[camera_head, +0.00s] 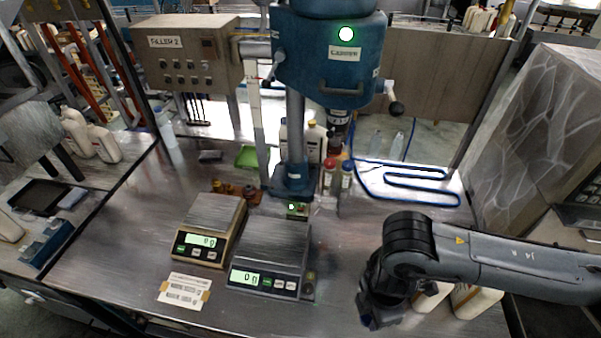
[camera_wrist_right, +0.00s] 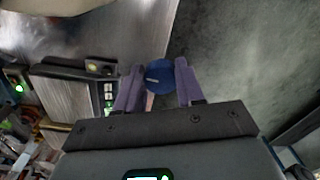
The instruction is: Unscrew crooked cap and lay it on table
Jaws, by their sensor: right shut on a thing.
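My right gripper (camera_head: 368,312) reaches in from the right in the head view and is low over the front right of the steel table, beside two white bottles. In the right wrist view its two purple-grey fingers (camera_wrist_right: 156,80) are shut on a round blue cap (camera_wrist_right: 158,76) with a pale mark on it. No bottle clearly shows under the cap in that view. In the head view my arm hides much of the nearer white bottle (camera_head: 428,299); the other white bottle (camera_head: 474,303) stands to its right. My left gripper is not in view.
Two scales, a left one (camera_head: 210,229) and a middle one (camera_head: 269,258), sit on the steel table (camera_head: 120,235). A blue filling machine (camera_head: 328,60) stands behind them. A blue tube (camera_head: 425,191) lies at the back right.

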